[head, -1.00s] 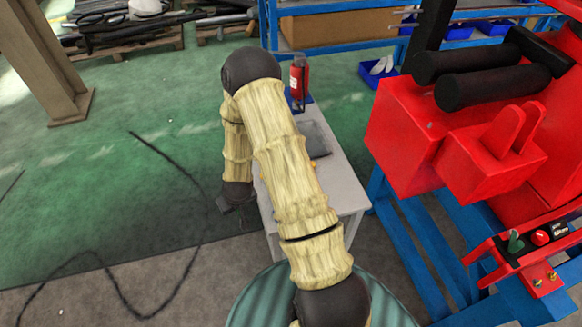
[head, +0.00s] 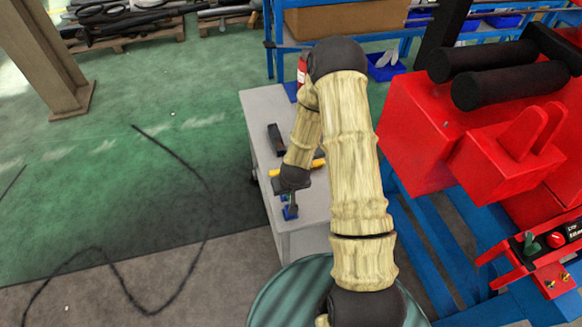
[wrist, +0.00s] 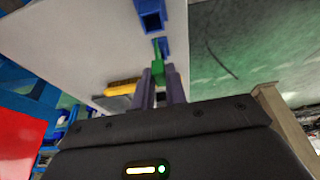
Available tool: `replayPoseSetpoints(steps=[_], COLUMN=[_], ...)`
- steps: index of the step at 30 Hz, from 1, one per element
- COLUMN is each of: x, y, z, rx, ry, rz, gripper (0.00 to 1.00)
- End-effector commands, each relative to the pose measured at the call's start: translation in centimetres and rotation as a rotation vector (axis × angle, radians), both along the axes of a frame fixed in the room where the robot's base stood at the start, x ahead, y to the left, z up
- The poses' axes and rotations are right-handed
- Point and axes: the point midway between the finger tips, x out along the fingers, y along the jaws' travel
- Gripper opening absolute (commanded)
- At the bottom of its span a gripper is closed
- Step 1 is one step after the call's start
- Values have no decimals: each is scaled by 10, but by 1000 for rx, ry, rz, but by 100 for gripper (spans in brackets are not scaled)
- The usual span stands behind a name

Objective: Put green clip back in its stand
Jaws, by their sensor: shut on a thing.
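The green clip (wrist: 157,62) is between the fingertips of my gripper (wrist: 161,80) in the wrist view, and the gripper is shut on it. Two small blue stands are near it on the pale tabletop: one blue stand (wrist: 151,16) farther off, and another blue piece (wrist: 162,46) just beyond the clip. In the head view my gripper (head: 291,203) points down over the front part of the white table (head: 310,213), close to a blue stand (head: 290,213). The clip is too small to make out in the head view. I cannot tell whether it touches a stand.
A yellow-handled tool (head: 311,165) and a dark block (head: 275,139) lie on the table. A red fire extinguisher (head: 301,72) is partly hidden behind my arm. A big red machine (head: 420,130) on a blue frame stands at the right.

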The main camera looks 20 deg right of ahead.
Motion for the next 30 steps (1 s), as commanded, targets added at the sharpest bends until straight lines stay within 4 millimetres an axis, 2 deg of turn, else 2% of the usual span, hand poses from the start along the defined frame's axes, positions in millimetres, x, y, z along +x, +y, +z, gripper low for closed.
replayPoseSetpoints(steps=[11,14,18,21,30], x=[3,16,43,55,57], y=[0,-1,-2,-1,0], z=[1,6,21,31,35], rx=[-2,-8,-9,-3,0], ry=[-1,-4,-6,-5,-1], rz=[2,1,0,-1,-1], gripper=[0,0,0,0,0])
